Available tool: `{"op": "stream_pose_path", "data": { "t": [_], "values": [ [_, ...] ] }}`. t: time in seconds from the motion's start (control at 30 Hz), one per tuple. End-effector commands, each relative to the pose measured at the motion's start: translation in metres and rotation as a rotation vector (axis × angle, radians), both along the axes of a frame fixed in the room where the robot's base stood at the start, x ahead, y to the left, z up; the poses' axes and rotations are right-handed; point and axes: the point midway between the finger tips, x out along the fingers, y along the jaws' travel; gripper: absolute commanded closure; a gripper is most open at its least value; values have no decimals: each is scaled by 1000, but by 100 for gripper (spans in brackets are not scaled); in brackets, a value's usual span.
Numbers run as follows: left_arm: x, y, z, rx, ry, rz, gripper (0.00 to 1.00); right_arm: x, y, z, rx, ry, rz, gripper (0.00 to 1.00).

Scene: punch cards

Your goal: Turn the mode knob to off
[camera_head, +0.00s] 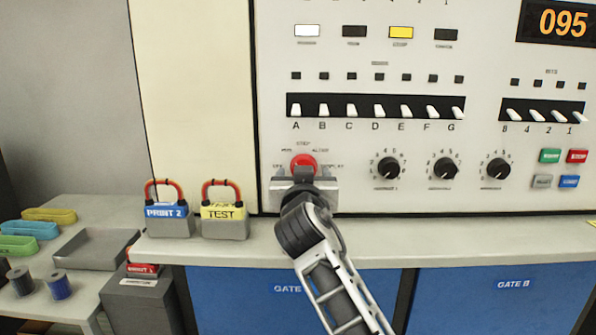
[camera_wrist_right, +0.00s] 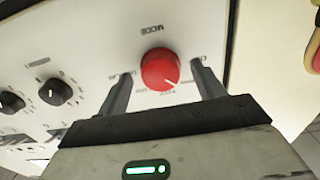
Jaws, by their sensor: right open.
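The red mode knob (camera_head: 303,162) is on the white panel, partly hidden by my right gripper in the head view. My right gripper (camera_head: 304,183) is in front of it, fingers pointing at the panel. In the right wrist view the knob (camera_wrist_right: 158,66) shows between the open fingers of the gripper (camera_wrist_right: 162,76), with a visible gap on each side. The knob's white mark points toward the lower right there, on the run and step side; the exact label is hard to tell. Small labels, including off at the left in the head view, ring the knob. My left gripper is not in view.
Black dials (camera_head: 388,168) sit right of the knob, below a row of white switches (camera_head: 350,110). Two padlocked blocks, blue PRINT 2 (camera_head: 167,226) and yellow TEST (camera_head: 225,227), stand on the ledge to the left. A grey tray (camera_head: 90,250) lies farther left.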

Motion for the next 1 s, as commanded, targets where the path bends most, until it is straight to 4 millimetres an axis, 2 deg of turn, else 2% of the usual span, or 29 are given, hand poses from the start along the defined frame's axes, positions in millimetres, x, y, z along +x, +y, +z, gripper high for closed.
{"op": "stream_pose_path", "data": {
  "t": [0.37, 0.4, 0.53, 0.57, 1.0],
  "values": [
    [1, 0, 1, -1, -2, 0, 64, 3, -2, 0, 1, 1, -3, 32],
    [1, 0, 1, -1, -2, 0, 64, 3, -2, 0, 1, 1, -3, 35],
    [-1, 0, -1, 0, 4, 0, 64, 3, -2, 0, 0, 1, -3, 71],
    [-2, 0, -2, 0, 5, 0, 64, 3, -2, 0, 0, 1, -3, 76],
    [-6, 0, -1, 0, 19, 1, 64, 3, -2, 1, -78, 0, -4, 76]
  ]
}}
